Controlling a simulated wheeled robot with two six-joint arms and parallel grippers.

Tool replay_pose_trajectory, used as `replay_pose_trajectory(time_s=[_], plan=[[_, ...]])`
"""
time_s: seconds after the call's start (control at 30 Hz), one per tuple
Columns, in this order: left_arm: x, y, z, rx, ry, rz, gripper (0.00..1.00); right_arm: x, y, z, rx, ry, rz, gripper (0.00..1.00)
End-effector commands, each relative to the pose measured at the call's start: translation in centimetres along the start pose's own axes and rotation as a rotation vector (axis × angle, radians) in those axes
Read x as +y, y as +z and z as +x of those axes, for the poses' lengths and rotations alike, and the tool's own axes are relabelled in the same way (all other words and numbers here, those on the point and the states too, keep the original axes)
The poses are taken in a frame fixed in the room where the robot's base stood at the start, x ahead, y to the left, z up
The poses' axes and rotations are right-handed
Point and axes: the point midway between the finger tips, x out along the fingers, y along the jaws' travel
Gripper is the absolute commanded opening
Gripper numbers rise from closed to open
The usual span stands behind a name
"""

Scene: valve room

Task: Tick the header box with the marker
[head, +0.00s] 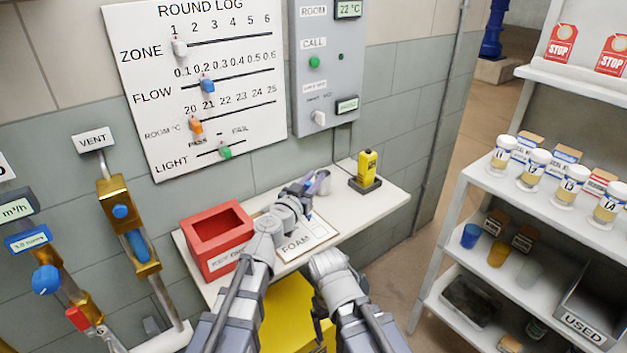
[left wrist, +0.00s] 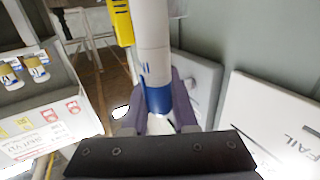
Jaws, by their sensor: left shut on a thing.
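My left gripper (head: 304,186) is over the white wall shelf, above the far part of the clipboard (head: 322,232). The clipboard carries a pale sheet with the word FOAM; my left arm covers much of it, and I cannot make out a header box. In the left wrist view, the left gripper (left wrist: 160,112) is shut on a white marker (left wrist: 152,45) with a blue band (left wrist: 158,99) between its fingers. The marker's tip is not clear. My right arm shows in the head view, but its fingers do not.
A red open box (head: 218,240) stands on the shelf left of the clipboard. A small grey cup (head: 323,182) is close beside the left gripper. A yellow device (head: 367,170) stands on a dark base to the right. The wall board (head: 195,85) is behind.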

Motion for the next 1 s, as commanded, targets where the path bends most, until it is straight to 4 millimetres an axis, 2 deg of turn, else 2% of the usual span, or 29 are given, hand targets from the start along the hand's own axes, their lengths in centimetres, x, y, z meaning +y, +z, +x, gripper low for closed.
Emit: replay_pose_trajectory(time_s=[0.47,1.0], plan=[[0.0,0.4,0.0,0.0,0.0,0.0,0.0,0.0,0.0,0.4,0.0,0.0,0.0,0.86],[1.1,0.5,0.4,0.0,0.001,0.0,0.0,-0.1,0.0,0.5,0.0,0.0,0.0,0.86]])
